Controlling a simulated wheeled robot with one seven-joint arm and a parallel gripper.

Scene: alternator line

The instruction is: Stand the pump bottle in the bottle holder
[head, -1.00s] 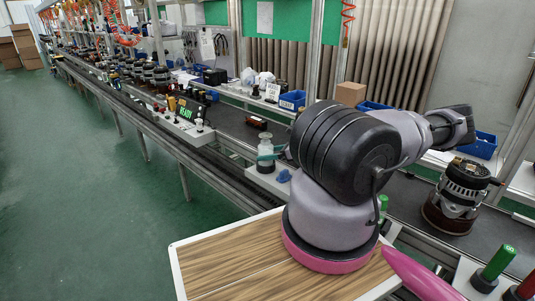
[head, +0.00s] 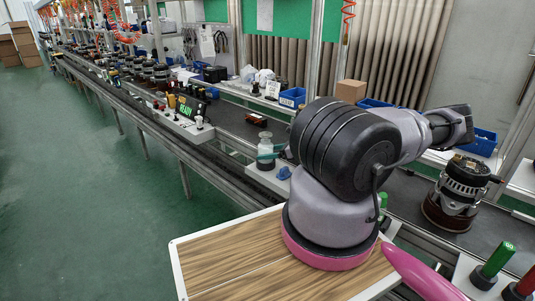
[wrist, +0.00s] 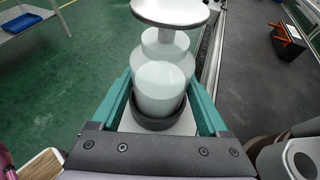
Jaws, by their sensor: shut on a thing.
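The pump bottle (wrist: 163,82) is pale and translucent with a wide, light pump top. In the wrist view it stands between the two teal fingers of my gripper (wrist: 161,92), which are shut on it. A dark ring, seemingly the bottle holder (wrist: 152,122), goes around the bottle's lower end above a white base. The ring hides the bottle's bottom, so I cannot tell if it is fully seated. In the head view the bottle (head: 265,150) looks upright over a light block (head: 266,178) at the line's edge, with my gripper (head: 267,157) partly hidden behind my arm.
A small blue part (head: 284,173) lies right of the light block. A dark red part (head: 257,119) lies on the belt behind. An alternator (head: 460,190) stands at right. A wood-topped table (head: 230,262) is in front.

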